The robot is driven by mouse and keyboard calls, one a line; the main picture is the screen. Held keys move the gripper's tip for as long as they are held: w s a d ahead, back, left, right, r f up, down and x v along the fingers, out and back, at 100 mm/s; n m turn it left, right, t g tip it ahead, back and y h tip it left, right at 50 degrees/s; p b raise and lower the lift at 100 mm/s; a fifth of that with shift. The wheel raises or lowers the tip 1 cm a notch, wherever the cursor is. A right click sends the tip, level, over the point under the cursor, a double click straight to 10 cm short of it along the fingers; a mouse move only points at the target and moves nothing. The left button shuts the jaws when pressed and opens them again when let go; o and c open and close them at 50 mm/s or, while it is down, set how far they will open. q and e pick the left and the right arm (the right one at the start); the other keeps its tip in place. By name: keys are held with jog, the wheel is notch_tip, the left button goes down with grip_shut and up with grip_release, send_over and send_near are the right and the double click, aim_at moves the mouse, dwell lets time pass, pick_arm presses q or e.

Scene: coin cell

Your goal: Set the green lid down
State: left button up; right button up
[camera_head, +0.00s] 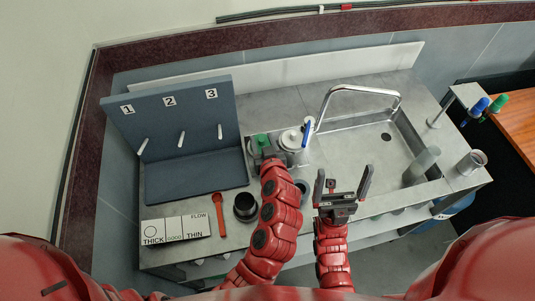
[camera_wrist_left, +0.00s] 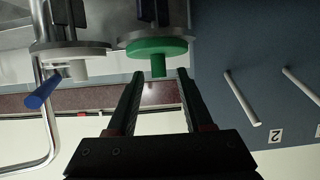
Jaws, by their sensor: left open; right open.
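The green lid (camera_head: 261,140) is small and partly hidden behind my left gripper (camera_head: 266,153) in the head view. In the left wrist view the green lid (camera_wrist_left: 153,48) shows as a disc with a green knob, lying against a grey round rim. My left gripper (camera_wrist_left: 160,76) is open there, with the knob at the gap between its fingertips. No grip on the knob shows. My right gripper (camera_head: 343,180) is open and empty, over the counter's front near the sink.
A pale lidded pot (camera_head: 291,139) with a blue handle (camera_head: 307,132) stands right beside the green lid. A blue-grey board (camera_head: 175,120) with numbered pegs stands left. A red spoon (camera_head: 219,214), black cup (camera_head: 245,206) and card (camera_head: 176,230) lie in front. The sink (camera_head: 370,150) is right.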

pick_arm(q)
jog(key=b+v, duration=0.4)
jog(key=v, duration=0.6)
jog(key=shift+s, duration=0.25)
jog(key=shift+d, duration=0.15)
